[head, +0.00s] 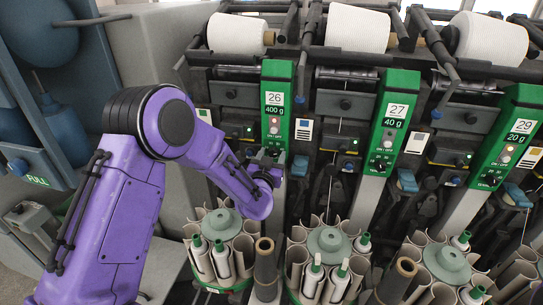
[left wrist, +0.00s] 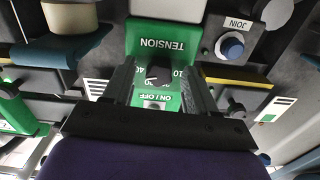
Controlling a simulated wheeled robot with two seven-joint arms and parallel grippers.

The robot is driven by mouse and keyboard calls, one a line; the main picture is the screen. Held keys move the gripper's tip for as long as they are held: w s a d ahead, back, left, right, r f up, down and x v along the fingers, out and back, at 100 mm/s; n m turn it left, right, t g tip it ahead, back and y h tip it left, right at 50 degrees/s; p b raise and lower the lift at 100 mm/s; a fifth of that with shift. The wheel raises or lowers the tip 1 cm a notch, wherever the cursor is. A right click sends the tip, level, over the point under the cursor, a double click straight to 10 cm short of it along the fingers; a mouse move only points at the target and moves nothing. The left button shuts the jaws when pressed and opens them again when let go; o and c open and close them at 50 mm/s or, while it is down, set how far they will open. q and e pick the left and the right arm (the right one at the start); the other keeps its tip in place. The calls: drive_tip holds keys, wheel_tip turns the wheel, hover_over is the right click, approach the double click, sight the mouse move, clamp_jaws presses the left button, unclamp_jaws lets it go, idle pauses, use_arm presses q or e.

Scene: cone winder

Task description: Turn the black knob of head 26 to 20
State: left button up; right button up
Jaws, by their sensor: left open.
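The green panel of head 26 (head: 277,105) reads 26 and 400 g in the head view. My left gripper (head: 269,158) is at the lower end of this panel and hides its knob there. In the left wrist view the black tension knob (left wrist: 158,75) shows upside down, under the word TENSION on a green face. The gripper's two fingers stand apart, one on each side of the knob, with visible gaps to it. The scale numbers around it are partly readable, with 10 at the right; I cannot tell the exact setting. My right gripper is in neither view.
Below are round carriers with grey tubes (head: 327,242). White yarn cones (head: 357,29) sit above. A blue JOIN button (left wrist: 231,46) is close beside the tension panel.

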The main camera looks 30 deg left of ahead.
use_arm(q)
drive_tip(key=shift+s, duration=0.1)
drive_tip(key=c, duration=1.1)
drive_tip(key=shift+o, duration=0.2)
drive_tip(key=shift+n, duration=0.3)
drive_tip(key=n+b, duration=0.2)
drive_tip(key=n, duration=0.1)
drive_tip(key=shift+f+n, duration=0.1)
drive_tip(key=shift+n, duration=0.2)
drive_tip(key=n+b, duration=0.2)
drive_tip(key=n, duration=0.3)
drive_tip(key=shift+n, duration=0.3)
drive_tip(key=n+b, duration=0.3)
drive_tip(key=n, duration=0.2)
drive_tip(key=n+b, duration=0.2)
drive_tip(key=n, duration=0.1)
drive_tip(key=shift+n+b, duration=0.55)
drive_tip(key=shift+n, duration=0.25)
drive_tip(key=shift+r+n, duration=0.2)
drive_tip(key=shift+n, duration=0.1)
